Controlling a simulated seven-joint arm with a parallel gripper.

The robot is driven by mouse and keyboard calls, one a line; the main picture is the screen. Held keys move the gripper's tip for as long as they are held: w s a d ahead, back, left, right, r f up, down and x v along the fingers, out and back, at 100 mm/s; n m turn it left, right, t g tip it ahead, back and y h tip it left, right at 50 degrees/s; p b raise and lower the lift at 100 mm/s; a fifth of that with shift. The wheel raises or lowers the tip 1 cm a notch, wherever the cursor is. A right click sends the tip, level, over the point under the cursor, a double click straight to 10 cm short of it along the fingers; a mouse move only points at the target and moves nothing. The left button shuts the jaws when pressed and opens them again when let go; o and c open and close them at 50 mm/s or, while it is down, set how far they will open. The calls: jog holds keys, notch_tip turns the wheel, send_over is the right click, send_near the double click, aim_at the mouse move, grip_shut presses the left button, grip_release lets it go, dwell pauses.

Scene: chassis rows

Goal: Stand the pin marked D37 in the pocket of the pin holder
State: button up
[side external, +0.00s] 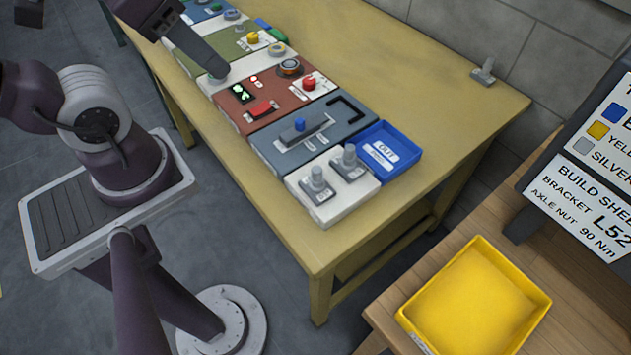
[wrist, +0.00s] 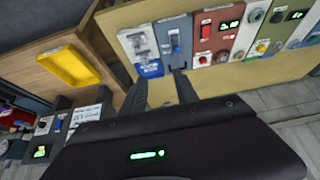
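I cannot read a D37 mark in either view. Two grey upright pin-like parts, a near one (side external: 318,180) and a far one (side external: 350,157), stand on grey plates on a white module at the near end of the row. A small grey piece with an upright stub (side external: 484,70) stands alone near the table's right edge. I cannot tell which of these is the pin holder. My gripper (wrist: 159,76) has its two dark fingers apart, with nothing seen between them. In the side view, my gripper's dark end hangs over the row's far half, away from the grey parts.
A blue OUT tray (side external: 408,160) adjoins the white module. Beside it run a blue-grey module (side external: 280,153) and a red-brown module (side external: 230,112) with switches. A yellow bin (side external: 475,300) sits on a separate wooden bench.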

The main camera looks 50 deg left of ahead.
jog(key=shift+o, duration=0.8)
jog(key=g, duration=0.6)
send_over(317, 169)
notch_tip(317, 169, down, 16)
jog(key=shift+r, duration=0.15)
jog(key=shift+f, duration=4.5)
grip_shut()
